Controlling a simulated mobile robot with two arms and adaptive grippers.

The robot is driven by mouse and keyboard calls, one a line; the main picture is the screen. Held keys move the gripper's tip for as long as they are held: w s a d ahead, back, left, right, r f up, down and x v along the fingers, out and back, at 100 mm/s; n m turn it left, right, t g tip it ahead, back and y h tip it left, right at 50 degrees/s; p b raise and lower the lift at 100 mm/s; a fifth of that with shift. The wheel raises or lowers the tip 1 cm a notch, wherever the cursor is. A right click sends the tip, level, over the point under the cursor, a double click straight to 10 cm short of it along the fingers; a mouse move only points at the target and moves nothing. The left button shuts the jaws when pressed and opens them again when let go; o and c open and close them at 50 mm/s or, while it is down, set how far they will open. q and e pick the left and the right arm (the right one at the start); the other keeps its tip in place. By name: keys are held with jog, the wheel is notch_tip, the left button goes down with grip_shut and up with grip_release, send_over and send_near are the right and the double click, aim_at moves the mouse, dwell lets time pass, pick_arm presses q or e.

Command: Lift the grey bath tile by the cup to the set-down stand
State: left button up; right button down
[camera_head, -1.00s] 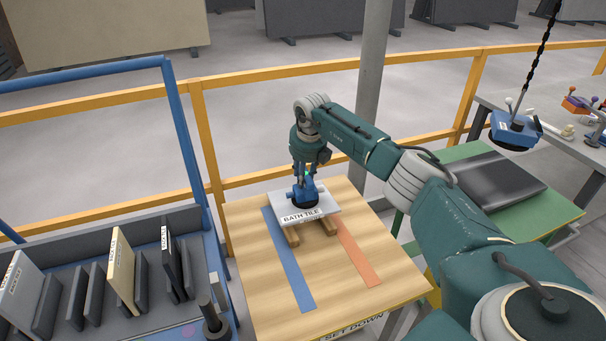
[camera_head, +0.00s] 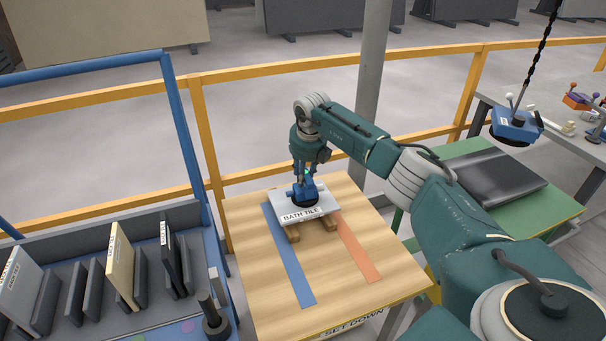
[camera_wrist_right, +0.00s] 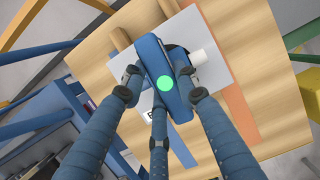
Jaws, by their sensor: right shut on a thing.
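The grey bath tile (camera_head: 322,209) lies flat at the set-down stand (camera_head: 342,282), over two wooden battens (camera_head: 329,222) near its back; I cannot tell if it touches them. Its front edge carries the label BATH TILE. A blue suction cup (camera_head: 304,194) sits on top of the tile; it also shows in the right wrist view (camera_wrist_right: 160,55) with a green dot. My right gripper (camera_head: 305,172) is shut on the cup's handle from above, its fingers on both sides of it. The tile (camera_wrist_right: 210,75) shows beneath the cup there. My left gripper is not in view.
A blue strip (camera_head: 290,258) and an orange strip (camera_head: 357,249) run along the stand top. A rack with upright slabs (camera_head: 120,262) stands at left. A yellow rail (camera_head: 250,180) runs behind. A green table with a dark slab (camera_head: 487,180) is at right, near a hanging blue device (camera_head: 515,128).

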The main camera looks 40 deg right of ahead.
dwell(0.4)
jog(key=shift+f+b, duration=0.95)
jog(key=shift+f, duration=0.45)
jog(key=c, duration=1.4)
grip_release()
jog(key=shift+o, duration=0.9)
jog(key=shift+s, duration=0.1)
